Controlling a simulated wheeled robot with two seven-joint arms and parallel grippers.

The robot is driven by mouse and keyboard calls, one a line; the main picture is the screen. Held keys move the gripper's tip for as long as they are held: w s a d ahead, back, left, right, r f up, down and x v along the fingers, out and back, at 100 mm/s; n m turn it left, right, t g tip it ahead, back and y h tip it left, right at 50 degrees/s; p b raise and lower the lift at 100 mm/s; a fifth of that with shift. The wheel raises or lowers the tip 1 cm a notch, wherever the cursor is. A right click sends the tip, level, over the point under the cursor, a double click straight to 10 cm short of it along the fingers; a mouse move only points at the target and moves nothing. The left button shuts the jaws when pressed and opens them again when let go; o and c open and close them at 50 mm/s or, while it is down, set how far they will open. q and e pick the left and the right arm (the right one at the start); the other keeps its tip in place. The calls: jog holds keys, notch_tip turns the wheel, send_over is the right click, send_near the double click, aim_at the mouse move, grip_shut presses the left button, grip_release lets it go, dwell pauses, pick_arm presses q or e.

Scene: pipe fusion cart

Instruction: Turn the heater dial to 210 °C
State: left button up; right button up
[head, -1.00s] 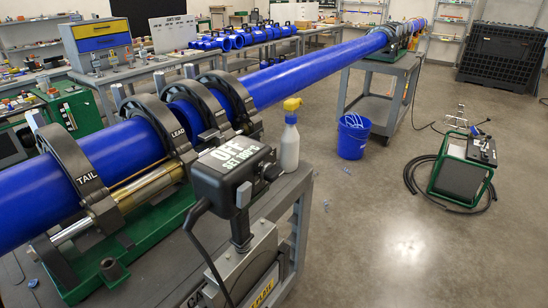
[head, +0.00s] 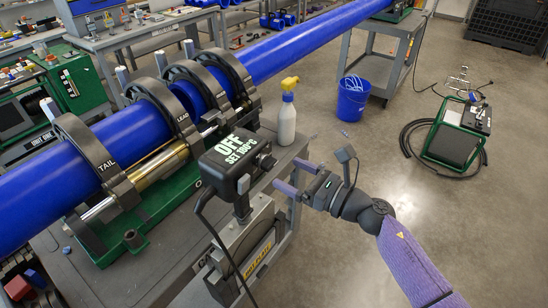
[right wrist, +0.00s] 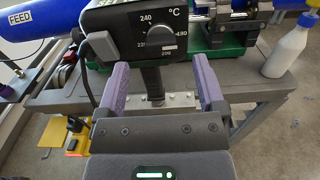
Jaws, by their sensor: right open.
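The heater control box (head: 232,165) is dark, with a top display reading "OFF" and "SET 180°C". Its dial (head: 267,160) is on the side facing my right gripper (head: 288,175). My left gripper is not in view.
A spray bottle (head: 286,120) stands on the cart just behind the box. A black cable (head: 215,235) hangs from the box. The blue pipe (head: 60,195) runs through the clamps (head: 85,150).

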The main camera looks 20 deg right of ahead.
aim_at(273, 165)
jog(key=x, duration=0.5)
grip_shut()
